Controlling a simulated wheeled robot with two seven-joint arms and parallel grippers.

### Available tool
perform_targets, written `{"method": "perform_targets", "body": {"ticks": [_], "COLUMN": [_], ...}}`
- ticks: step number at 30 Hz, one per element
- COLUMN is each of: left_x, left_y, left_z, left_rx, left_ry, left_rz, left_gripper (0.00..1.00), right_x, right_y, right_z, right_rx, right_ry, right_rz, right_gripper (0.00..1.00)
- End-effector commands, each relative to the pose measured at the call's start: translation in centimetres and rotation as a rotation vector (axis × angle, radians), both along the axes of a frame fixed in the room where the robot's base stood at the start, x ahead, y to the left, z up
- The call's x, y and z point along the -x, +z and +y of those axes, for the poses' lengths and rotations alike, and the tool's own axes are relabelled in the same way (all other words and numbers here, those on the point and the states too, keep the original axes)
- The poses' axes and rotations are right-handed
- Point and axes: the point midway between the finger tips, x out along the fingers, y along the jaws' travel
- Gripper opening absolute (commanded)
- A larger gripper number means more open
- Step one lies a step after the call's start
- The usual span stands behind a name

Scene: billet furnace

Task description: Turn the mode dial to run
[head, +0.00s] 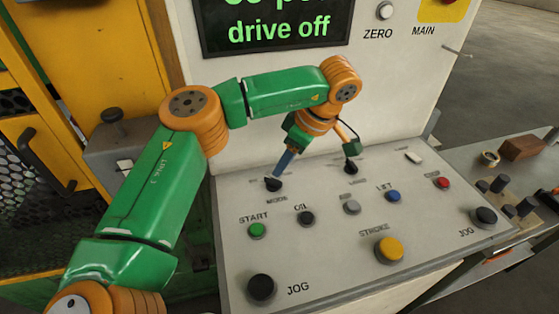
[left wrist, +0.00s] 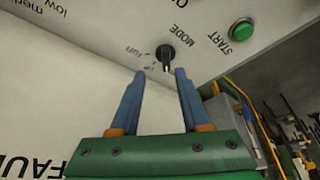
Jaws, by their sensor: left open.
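The mode dial (left wrist: 166,55) is a small black knob on the pale panel, with the word MODE beside it. In the left wrist view its grip bar runs roughly up and down the picture; small position labels beside it are too blurred or covered to read surely. In the head view the dial (head: 273,185) sits at the upper left of the sloping panel. My left gripper (left wrist: 158,72) is open, its two blue fingers pointing at the dial, with the dial between the fingertips' lines. The left gripper (head: 278,175) is right at the dial in the head view; contact cannot be told.
The green START button (head: 257,230) and black OIL button (head: 306,218) are close by. Another black knob (head: 351,168) stands to the right. The display (head: 277,25) on the upright wall reads "drive off".

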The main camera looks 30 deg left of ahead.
Motion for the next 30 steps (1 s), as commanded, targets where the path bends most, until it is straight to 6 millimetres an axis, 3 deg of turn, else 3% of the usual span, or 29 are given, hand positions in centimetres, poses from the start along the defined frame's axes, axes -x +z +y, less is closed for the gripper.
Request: {"method": "perform_targets", "body": {"ticks": [7, 16, 17, 22, 30], "left_x": [0.3, 0.2, 0.2, 0.2, 0.3], "left_y": [-4.1, -5.1, -5.1, -5.1, -5.1], "left_z": [1.7, 2.0, 2.0, 2.0, 2.0], "left_rx": [0.0, 0.002, 0.002, 0.002, 0.002], "left_ry": [0.002, 0.0, 0.0, 0.0, -0.004], "left_rz": [0.004, 0.001, 0.001, 0.001, 0.001], "left_gripper": [0.46, 0.46, 0.44, 0.0, 0.0], "right_x": [0.5, 0.4, 0.4, 0.4, 0.3], "right_y": [1.1, 1.1, 1.1, 1.1, 1.1], "right_z": [-0.5, -0.5, -0.5, -0.5, -0.3], "right_rx": [0.009, 0.009, 0.009, 0.009, 0.005], "right_ry": [0.002, 0.002, 0.002, 0.002, 0.002], "right_rz": [0.01, 0.009, 0.008, 0.007, 0.006], "right_gripper": [0.0, 0.0, 0.0, 0.0, 0.0]}}
